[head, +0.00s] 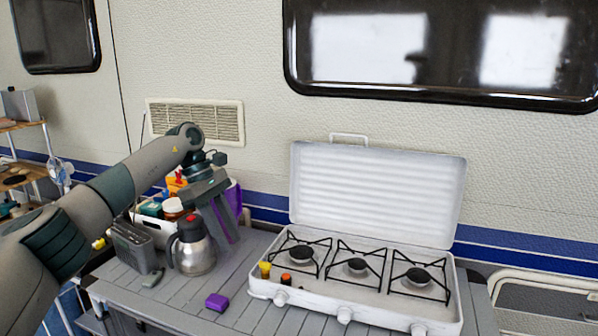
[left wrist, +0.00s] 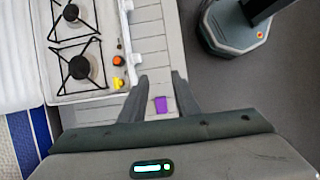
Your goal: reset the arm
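My left arm comes in from the left in the head view, and its gripper (head: 224,219) points down above the back of the grey slatted table, behind the steel kettle. In the left wrist view the two fingers of my left gripper (left wrist: 160,82) stand apart with nothing held between them. A purple block (head: 217,302) lies on the table in front of the kettle; it also shows beyond the fingers in the left wrist view (left wrist: 161,104). My right gripper is in neither view.
A white three-burner stove (head: 355,290) with its lid up fills the table's right side. The steel kettle (head: 194,254), a grey radio (head: 130,246) and a white bin (head: 152,229) of goods crowd the left. Free table (head: 160,307) lies along the front left.

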